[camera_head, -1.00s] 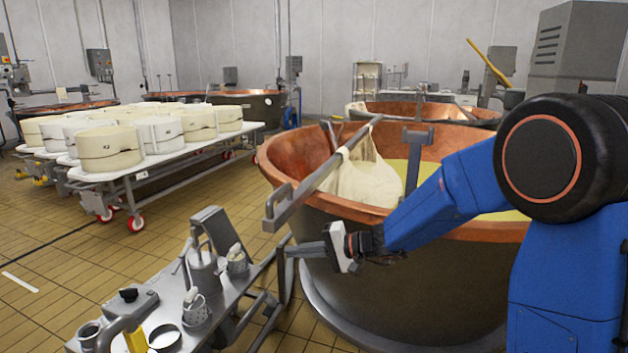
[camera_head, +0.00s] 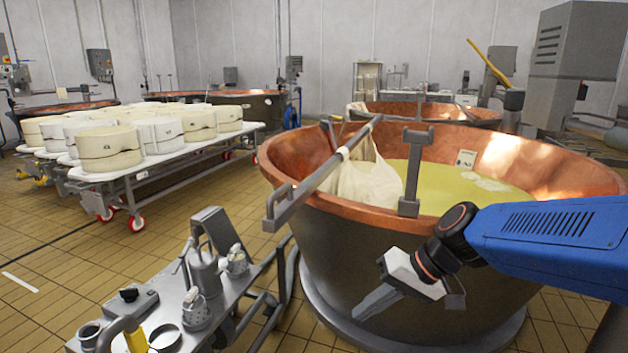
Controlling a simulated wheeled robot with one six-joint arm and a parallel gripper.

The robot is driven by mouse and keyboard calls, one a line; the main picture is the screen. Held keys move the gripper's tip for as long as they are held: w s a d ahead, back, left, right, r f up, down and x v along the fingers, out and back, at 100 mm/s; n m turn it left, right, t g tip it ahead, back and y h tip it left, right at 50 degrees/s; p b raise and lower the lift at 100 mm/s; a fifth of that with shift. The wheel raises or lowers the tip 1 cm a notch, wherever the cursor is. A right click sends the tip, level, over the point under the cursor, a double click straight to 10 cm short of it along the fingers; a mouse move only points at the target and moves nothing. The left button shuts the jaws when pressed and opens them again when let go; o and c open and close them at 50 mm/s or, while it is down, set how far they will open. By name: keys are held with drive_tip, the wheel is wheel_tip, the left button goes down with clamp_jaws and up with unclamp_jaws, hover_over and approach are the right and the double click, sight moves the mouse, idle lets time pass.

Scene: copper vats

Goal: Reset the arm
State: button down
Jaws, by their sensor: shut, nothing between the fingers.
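My blue arm reaches in from the right edge in the head view. My gripper (camera_head: 372,305) points down and to the left, in front of the outer wall of the near copper vat (camera_head: 330,235). Its fingers are together with nothing between them. I cannot tell whether it touches the vat wall. The near vat holds yellowish liquid, and a white cloth bag (camera_head: 368,182) hangs in it from a grey bar (camera_head: 322,170) across the rim.
A grey tool cart (camera_head: 215,310) with metal cans stands at the lower left. A white wheeled table (camera_head: 155,162) with several round cheese moulds stands farther left. More copper vats (camera_head: 430,112) stand behind. Tiled floor (camera_head: 70,250) is clear at the left.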

drive_tip(key=s+d+t+h, duration=0.1)
drive_tip(key=s+d+h, duration=0.2)
drive_tip(key=s+d, duration=0.3)
drive_tip(key=s+d+f+t+h, duration=0.1)
drive_tip(key=s+d+h, duration=0.3)
drive_tip(key=d, duration=0.8)
drive_tip(key=shift+s+f+m+t+h, duration=0.25)
drive_tip(key=shift+s+t, duration=0.25)
drive_tip(key=shift+s, duration=0.75)
drive_tip(key=shift+d, duration=0.1)
